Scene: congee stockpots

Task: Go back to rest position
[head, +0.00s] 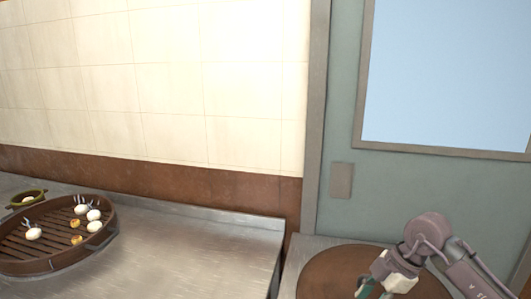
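My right arm comes in from the lower right corner, and its gripper (374,288) points down and left over a round brown surface (325,268). The fingers are at the bottom edge of the picture and partly cut off, so I cannot tell whether they are open or shut, or whether they hold anything. A white and a dark green part show at the gripper. My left gripper is not in view.
A round brown slatted tray (50,263) with several white and yellowish pieces stands on the metal counter (190,245) at left. A small green bowl (28,196) is behind it. The counter's middle is clear. A tiled wall (170,90) and grey-green panel (345,120) stand behind.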

